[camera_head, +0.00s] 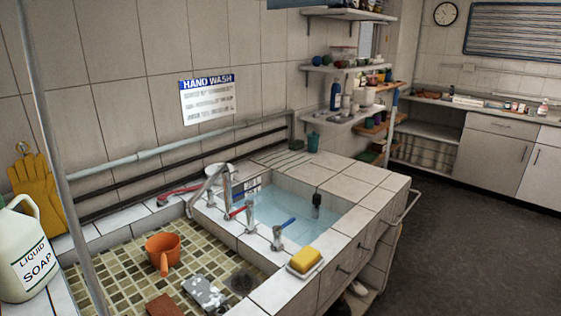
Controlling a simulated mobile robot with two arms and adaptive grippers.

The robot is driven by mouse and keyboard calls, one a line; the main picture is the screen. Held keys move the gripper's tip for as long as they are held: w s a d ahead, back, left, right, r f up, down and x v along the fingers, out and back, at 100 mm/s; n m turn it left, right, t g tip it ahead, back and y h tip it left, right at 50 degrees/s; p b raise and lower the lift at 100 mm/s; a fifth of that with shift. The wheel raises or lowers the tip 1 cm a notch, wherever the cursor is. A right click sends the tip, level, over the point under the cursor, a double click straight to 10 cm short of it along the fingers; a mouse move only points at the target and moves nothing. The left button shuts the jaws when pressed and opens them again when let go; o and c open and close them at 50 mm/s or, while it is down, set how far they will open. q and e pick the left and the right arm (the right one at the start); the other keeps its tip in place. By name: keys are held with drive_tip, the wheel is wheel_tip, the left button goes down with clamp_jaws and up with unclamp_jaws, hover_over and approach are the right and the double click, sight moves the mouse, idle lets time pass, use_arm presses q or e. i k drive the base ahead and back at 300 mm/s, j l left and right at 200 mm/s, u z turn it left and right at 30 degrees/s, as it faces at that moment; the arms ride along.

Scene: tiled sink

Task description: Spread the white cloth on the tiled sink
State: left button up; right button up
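The tiled sink (330,190) stands in the middle, with white tiles around a basin of water (300,215). Left of it is a lower basin floor of small yellow-brown tiles (120,262). A crumpled grey-and-white item (205,293) lies on those small tiles near the bottom edge; I cannot tell whether it is the white cloth. No spread cloth shows on the sink. Neither of my grippers is in view.
An orange dipper (162,250), a brown block (164,306) and a dark round patch (241,281) are on the small tiles. Taps (250,217) line the basin divider. A yellow sponge (305,259) sits at the front edge. A liquid soap jug (27,255) is at left.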

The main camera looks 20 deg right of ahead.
sight(363, 194)
drive_tip(key=l, duration=0.65)
drive_tip(key=i+l, duration=0.15)
drive_tip(key=l, duration=0.5)
drive_tip(key=i+l+u, duration=0.1)
drive_tip(key=l, duration=0.55)
drive_tip(key=i+l+u, duration=0.1)
drive_tip(key=l, duration=0.5)
drive_tip(key=i+l, duration=0.15)
drive_tip(key=l, duration=0.5)
drive_tip(key=i+l+u, duration=0.15)
drive_tip(key=l, duration=0.5)
drive_tip(key=l+u, duration=0.1)
drive_tip(key=l, duration=0.7)
drive_tip(key=k+l+u, duration=0.1)
drive_tip(key=l, duration=0.65)
drive_tip(key=k+l+u, duration=0.1)
drive_tip(key=l, duration=0.65)
